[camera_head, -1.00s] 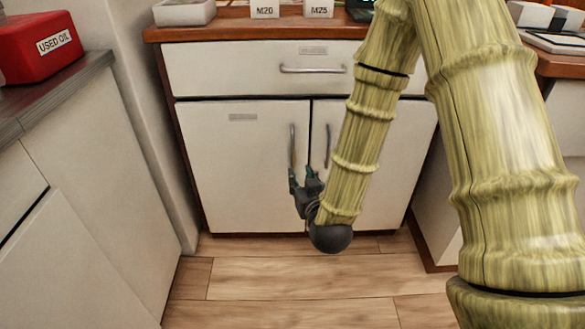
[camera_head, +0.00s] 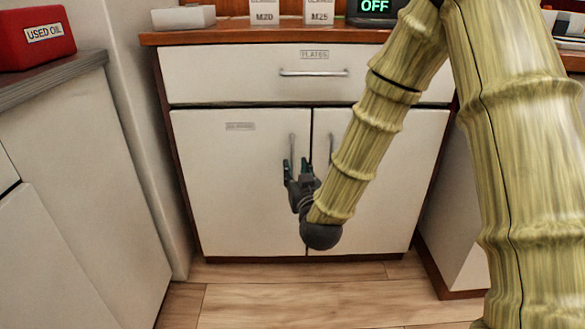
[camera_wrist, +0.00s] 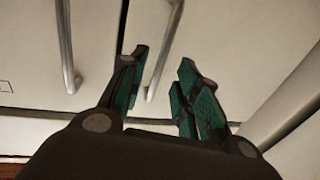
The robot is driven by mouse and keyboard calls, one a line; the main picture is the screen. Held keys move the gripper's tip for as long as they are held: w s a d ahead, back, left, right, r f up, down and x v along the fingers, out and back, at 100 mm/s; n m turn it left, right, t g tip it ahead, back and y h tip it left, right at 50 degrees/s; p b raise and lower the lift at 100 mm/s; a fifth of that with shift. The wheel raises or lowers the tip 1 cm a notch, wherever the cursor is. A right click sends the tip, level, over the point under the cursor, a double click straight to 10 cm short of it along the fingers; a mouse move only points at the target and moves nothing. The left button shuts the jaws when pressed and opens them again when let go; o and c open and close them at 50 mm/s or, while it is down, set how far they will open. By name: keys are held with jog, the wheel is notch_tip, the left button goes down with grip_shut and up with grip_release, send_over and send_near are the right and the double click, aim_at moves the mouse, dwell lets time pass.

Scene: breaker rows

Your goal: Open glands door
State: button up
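The white cabinet's left door (camera_head: 235,190) is shut; the small label at its upper left is too blurred to read. Its upright bar handle (camera_head: 292,148) is near the door's inner edge. My gripper (camera_head: 296,167) is open at the lower part of this handle. In the wrist view, the handle (camera_wrist: 165,50) shows between my spread fingertips (camera_wrist: 165,62), with gaps on both sides and no visible contact. The wrist view appears upside down relative to the head view. My forearm partly covers the right door (camera_head: 395,190), also shut.
The right door's handle (camera_head: 331,148) is close beside my gripper. A shut drawer (camera_head: 220,75) labelled PLATES is above the doors. A grey-topped counter (camera_head: 55,78) with a red USED OIL box (camera_head: 35,38) stands at left. The wooden floor (camera_head: 270,300) in front is clear.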

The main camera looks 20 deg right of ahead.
aim_at(293, 163)
jog(key=shift+w+d+b, duration=0.2)
jog(key=shift+w+b, duration=0.6)
jog(key=shift+w, duration=1.65)
grip_shut()
